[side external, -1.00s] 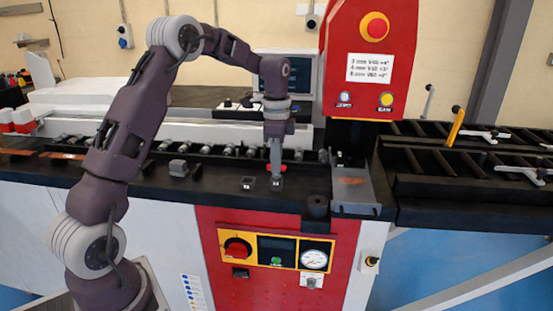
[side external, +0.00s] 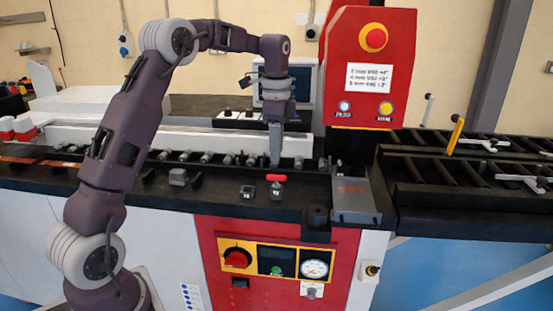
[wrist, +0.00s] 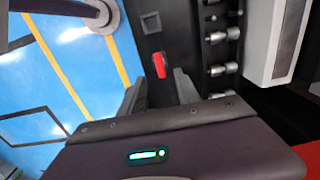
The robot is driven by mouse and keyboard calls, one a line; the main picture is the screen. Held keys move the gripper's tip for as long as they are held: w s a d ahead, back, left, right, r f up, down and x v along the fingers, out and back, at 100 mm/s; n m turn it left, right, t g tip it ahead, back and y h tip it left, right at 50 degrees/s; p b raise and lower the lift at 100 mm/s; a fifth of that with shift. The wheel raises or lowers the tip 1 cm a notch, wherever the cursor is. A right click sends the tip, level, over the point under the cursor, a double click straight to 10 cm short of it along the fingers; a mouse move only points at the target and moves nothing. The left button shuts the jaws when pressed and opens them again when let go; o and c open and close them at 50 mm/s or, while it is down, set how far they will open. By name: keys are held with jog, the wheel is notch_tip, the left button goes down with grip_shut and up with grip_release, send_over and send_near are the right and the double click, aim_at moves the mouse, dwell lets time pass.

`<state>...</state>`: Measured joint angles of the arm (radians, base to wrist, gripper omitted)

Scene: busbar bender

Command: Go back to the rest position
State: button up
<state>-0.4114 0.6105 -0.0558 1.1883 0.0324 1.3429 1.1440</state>
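My gripper (side external: 275,162) points down above the black bed of the machine, just behind and above a small red-handled part (side external: 276,178). In the wrist view, my gripper's two fingers (wrist: 158,88) stand apart with nothing held between them. The red handle (wrist: 159,65) shows beyond the fingertips, apart from them. In the side external view the gap between the fingers is too small to make out.
The red press head (side external: 370,70) with its buttons rises right of my gripper. A monitor (side external: 300,85) stands behind. A metal plate (side external: 352,198) is at the right. The space above the bed is free.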

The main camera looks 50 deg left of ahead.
dwell(0.4)
jog(key=s+d+r+n+t, duration=0.3)
jog(key=s+d+r+n, duration=0.1)
jog(key=s+d+r, duration=0.65)
jog(key=s+d+f+n+t, duration=0.1)
jog(key=s+d+f+n, duration=0.1)
jog(key=s, duration=0.7)
jog(key=s+d+f+n+t, duration=0.1)
jog(key=s+d+f+n, duration=0.2)
jog(key=s, duration=0.7)
jog(key=shift+d+f+t, duration=0.3)
jog(key=shift+d+f, duration=0.3)
jog(key=shift+d, duration=0.35)
